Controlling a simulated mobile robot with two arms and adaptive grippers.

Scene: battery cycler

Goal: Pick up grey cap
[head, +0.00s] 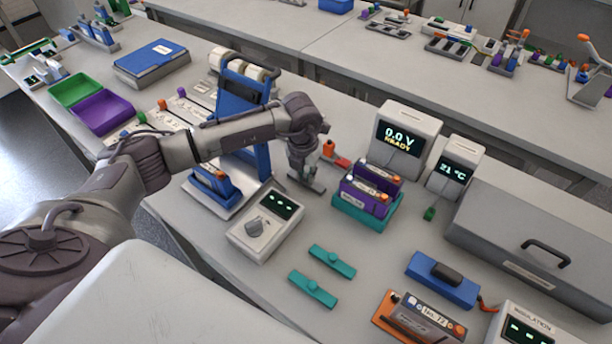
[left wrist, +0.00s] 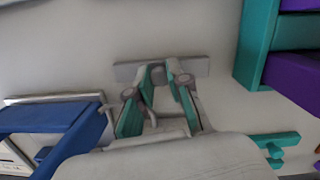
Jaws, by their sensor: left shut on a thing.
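The grey cap (head: 317,187) is a flat bar with a small raised knob. It is at the middle of the bench, left of the teal tray with purple batteries. In the left wrist view the cap (left wrist: 197,66) lies crosswise at my fingertips. My left gripper (head: 304,172) points down over it, and its teal-padded fingers (left wrist: 161,76) are closed on the knob. I cannot tell whether the cap is touching the bench or just above it. My right gripper is out of view.
Two teal caps (head: 332,262) lie nearer the front. The teal tray (head: 364,219) is close on the right. A blue stand (head: 247,160) and a grey dial meter (head: 265,226) stand left of the gripper. The 0.0 V display box (head: 403,138) stands behind right.

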